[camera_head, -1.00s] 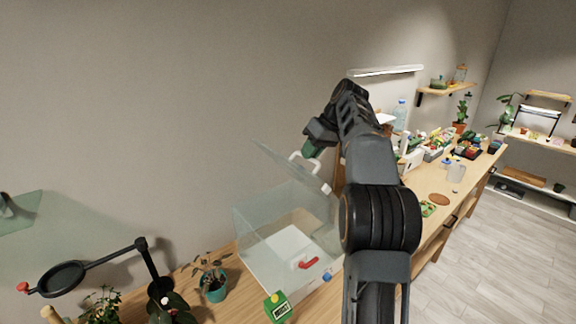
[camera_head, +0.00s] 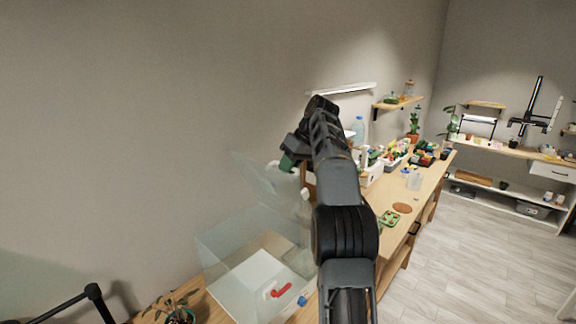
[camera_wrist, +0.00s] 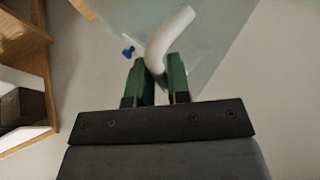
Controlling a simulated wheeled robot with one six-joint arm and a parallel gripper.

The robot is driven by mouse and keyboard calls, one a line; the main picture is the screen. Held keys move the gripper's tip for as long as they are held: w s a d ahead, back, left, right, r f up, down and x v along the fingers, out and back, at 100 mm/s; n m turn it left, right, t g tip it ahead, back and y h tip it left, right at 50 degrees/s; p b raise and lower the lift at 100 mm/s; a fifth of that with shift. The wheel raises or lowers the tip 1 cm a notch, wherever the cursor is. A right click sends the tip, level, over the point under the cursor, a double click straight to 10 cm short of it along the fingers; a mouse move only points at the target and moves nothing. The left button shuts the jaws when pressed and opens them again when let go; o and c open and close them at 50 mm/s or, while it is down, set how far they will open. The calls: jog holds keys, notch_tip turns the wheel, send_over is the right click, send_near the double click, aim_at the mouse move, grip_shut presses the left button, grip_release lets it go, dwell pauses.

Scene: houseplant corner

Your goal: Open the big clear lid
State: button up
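The big clear lid (camera_head: 262,182) stands raised at a steep angle at the back of a clear box (camera_head: 225,258) on the wooden bench. The box top is open, and its pale floor and a red-handled item (camera_head: 281,290) show inside. My gripper (camera_head: 289,162) is at the lid's raised upper edge, by a white handle. In the wrist view, my gripper's green fingers (camera_wrist: 160,82) are closed around the curved white handle (camera_wrist: 168,38), with the clear lid panel (camera_wrist: 215,35) behind it. My arm hides part of the box's right side.
A potted plant (camera_head: 180,312) stands left of the box, near a black jointed arm (camera_head: 75,302). A wall shelf (camera_head: 398,102) hangs behind. The floor (camera_head: 470,260) at right is clear.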

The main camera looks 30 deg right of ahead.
jog(key=shift+o, duration=1.4)
jog(key=shift+w+d+f, duration=0.3)
jog(key=shift+w+f, duration=0.05)
jog(key=shift+o, duration=0.6)
jog(key=shift+s+a+r, duration=0.1)
jog(key=shift+a+r, duration=0.1)
jog(key=shift+a, duration=0.05)
jog(key=shift+d, duration=0.1)
jog(key=shift+r, duration=0.1)
